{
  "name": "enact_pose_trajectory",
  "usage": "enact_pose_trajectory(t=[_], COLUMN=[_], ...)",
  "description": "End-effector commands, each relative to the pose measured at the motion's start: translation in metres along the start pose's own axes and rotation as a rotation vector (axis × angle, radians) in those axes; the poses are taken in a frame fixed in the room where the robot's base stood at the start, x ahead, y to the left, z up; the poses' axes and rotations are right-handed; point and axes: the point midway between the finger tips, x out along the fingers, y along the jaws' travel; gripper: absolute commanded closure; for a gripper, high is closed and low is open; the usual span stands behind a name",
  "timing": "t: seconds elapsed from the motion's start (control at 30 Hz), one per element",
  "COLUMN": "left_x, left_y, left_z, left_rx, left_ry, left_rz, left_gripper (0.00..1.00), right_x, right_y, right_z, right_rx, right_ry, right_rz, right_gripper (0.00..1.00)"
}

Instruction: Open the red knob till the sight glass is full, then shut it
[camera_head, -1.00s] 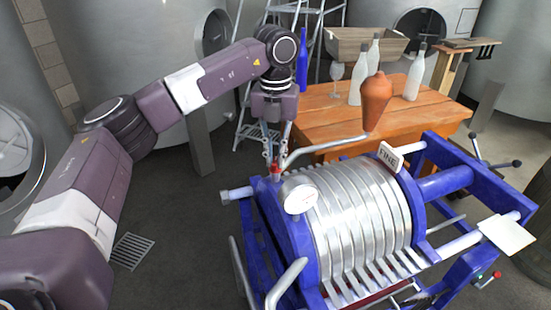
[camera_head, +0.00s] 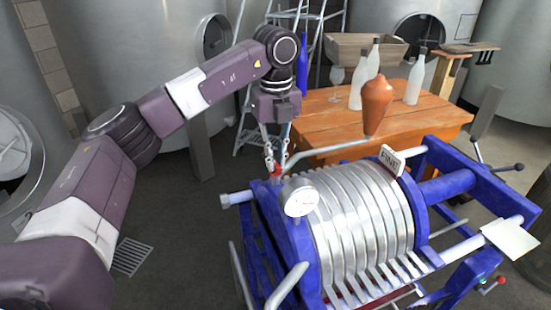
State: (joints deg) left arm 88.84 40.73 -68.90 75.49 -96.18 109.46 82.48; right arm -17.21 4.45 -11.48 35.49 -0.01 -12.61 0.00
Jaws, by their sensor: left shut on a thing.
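The red knob (camera_head: 277,171) sits at the left end of the filter press, at the foot of a bent grey pipe. My left gripper (camera_head: 272,164) comes down from above and is shut on it, with the fingers hiding part of the knob. The pipe runs right to an upright, bulb-shaped vessel (camera_head: 377,103), which seems to be the sight glass. It looks orange-brown all the way up its body; I cannot make out a separate liquid line. My right gripper is not in view.
A round white gauge (camera_head: 300,201) and a "FINE" sign (camera_head: 391,160) stand on the blue-framed press (camera_head: 440,146). Behind is a wooden table (camera_head: 323,120) with several bottles, a glass and a wooden crate (camera_head: 366,47). Steel tanks and a ladder stand behind.

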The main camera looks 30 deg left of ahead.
Motion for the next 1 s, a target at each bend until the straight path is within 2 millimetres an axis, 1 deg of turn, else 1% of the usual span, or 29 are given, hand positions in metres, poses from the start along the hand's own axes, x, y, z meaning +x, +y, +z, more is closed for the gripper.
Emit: enact_pose_trajectory(t=[0.33,0.37,0.5,0.53,0.7,0.83,0.93,1.0], left_x=[-0.002,-0.002,-0.001,-0.001,-0.001,-0.003,-0.012,-0.024], left_y=[-0.001,-0.001,0.000,0.000,0.000,0.000,-0.001,-0.001], left_z=[0.001,0.001,0.001,0.001,0.000,0.000,0.000,0.001], left_rx=[-0.006,-0.006,-0.006,-0.005,-0.004,-0.004,-0.004,-0.005], left_ry=[-0.002,-0.002,-0.002,-0.002,-0.001,-0.001,-0.002,-0.003], left_rz=[-0.004,-0.004,-0.003,-0.003,-0.001,-0.002,-0.003,-0.005], left_gripper=[1.00,0.88,0.73,0.72,0.72,0.72,0.72,0.72], right_x=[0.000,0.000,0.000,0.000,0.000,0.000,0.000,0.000], right_y=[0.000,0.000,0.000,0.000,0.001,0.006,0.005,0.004], right_z=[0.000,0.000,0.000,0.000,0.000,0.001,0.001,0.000], right_rx=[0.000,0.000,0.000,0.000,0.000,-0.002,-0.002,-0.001], right_ry=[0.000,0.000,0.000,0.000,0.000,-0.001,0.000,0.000], right_rz=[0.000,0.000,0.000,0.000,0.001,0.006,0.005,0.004], right_gripper=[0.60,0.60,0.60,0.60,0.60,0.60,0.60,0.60])
